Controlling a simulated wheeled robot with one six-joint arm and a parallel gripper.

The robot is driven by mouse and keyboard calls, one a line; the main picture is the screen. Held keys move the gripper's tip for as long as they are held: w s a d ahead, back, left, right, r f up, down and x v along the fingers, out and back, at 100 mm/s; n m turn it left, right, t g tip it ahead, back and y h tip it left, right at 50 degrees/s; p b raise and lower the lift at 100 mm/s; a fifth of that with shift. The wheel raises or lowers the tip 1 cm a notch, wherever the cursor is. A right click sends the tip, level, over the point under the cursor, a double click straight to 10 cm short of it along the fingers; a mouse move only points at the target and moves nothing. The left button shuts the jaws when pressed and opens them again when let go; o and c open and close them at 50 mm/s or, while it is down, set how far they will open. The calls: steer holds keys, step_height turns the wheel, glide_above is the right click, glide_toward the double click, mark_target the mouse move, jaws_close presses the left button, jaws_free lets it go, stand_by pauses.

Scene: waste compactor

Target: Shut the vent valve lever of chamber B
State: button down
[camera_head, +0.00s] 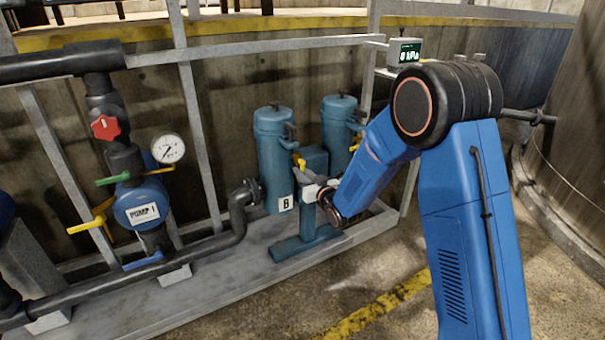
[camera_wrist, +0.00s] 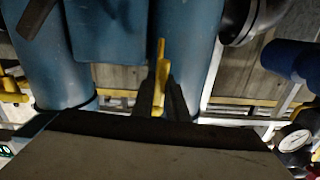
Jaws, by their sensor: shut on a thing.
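Chamber B (camera_head: 276,160) is a blue upright cylinder with a white label marked B; its body also shows in the wrist view (camera_wrist: 186,40). Its yellow vent valve lever (camera_head: 298,161) shows just above my gripper (camera_head: 309,182). In the wrist view the lever (camera_wrist: 161,48) stands between the two dark fingers of my gripper (camera_wrist: 166,98), which are shut on it. The fingers partly hide the lever's lower part. The exact angle of the lever against its valve cannot be told.
A second blue cylinder (camera_head: 341,135) with its own yellow lever (camera_head: 354,146) stands to the right. A grey rail frame (camera_head: 270,47) and a display (camera_head: 404,53) are above. A pump (camera_head: 142,205) with gauge (camera_head: 168,149) and coloured handles stands left. Open floor lies in front.

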steer(key=shift+s+a+r+m, duration=0.35)
steer(key=shift+a+r+m, duration=0.2)
steer(key=shift+m, duration=2.3)
steer(key=shift+s+a+r+m, duration=0.35)
steer(key=shift+r+m, duration=0.35)
steer(key=shift+m, duration=2.2)
steer(key=shift+s+a+r+m, duration=0.3)
steer(key=shift+a+r+m, duration=0.3)
steer(key=shift+m, duration=2.25)
steer(key=c, duration=1.7)
jaws_free()
steer(key=shift+d, duration=0.1)
steer(key=shift+c, duration=0.2)
steer(key=v, duration=1.7)
steer(key=shift+s+d, duration=0.15)
steer(key=shift+d, duration=0.05)
